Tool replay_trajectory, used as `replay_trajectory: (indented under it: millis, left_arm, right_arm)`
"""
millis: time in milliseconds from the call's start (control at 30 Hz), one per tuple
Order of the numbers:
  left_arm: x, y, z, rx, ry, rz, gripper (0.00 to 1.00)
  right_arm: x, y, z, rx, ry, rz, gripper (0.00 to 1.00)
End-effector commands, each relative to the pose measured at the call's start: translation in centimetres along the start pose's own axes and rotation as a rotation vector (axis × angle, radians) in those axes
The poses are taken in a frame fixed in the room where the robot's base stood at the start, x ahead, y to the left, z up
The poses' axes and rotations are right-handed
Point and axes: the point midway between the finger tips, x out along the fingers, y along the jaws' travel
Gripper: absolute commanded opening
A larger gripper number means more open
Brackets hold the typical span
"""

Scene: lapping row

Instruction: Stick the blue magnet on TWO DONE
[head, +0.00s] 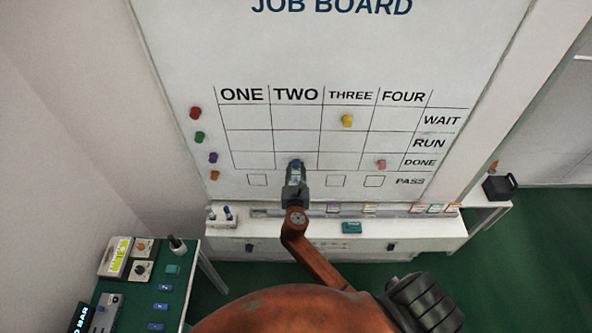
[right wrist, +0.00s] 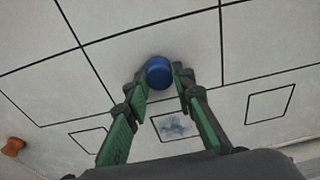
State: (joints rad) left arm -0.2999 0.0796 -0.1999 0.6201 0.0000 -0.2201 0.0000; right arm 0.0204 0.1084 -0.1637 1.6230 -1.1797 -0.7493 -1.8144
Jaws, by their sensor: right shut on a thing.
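The blue magnet (head: 296,163) is at the job board, over the cell in column TWO, row DONE. My right gripper (right wrist: 160,76) is shut on the magnet, with a green-padded finger on each side of it. In the right wrist view the blue magnet (right wrist: 159,72) appears just above the cell's bottom line and between its side lines. I cannot tell whether its back touches the board (head: 310,55). My left gripper is not in view.
A yellow magnet (head: 347,120) is in THREE WAIT, a pink one (head: 381,164) in FOUR DONE. Red (head: 195,113), green (head: 200,137), purple (head: 213,157) and orange (head: 214,175) magnets line the board's left side. A ledge (head: 340,228) runs below; a green-topped bench (head: 140,290) stands lower left.

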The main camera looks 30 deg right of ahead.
Motion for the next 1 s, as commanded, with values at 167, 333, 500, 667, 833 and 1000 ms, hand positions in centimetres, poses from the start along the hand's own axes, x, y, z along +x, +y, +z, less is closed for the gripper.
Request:
replay_trajectory:
  millis: [167, 333, 500, 667, 833, 1000]
  left_arm:
    - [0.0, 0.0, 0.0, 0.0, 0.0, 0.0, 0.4]
    - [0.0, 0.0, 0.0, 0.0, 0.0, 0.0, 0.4]
    - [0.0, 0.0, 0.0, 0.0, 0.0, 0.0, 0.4]
    - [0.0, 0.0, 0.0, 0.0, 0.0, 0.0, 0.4]
    - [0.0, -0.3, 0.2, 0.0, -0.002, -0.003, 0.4]
    - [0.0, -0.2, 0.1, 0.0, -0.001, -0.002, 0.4]
  right_arm:
    - [0.0, 0.0, 0.1, 0.0, -0.002, 0.0, 0.0]
    - [0.0, 0.0, 0.1, 0.0, -0.002, 0.0, 0.29]
    - [0.0, 0.0, 0.1, 0.0, -0.001, 0.0, 0.4]
    - [0.0, 0.0, 0.1, 0.0, -0.001, 0.0, 0.44]
    - [-0.1, 0.0, 0.0, 0.0, 0.0, 0.0, 0.44]
    - [-1.7, 0.0, -0.1, -0.001, 0.0, 0.001, 0.44]
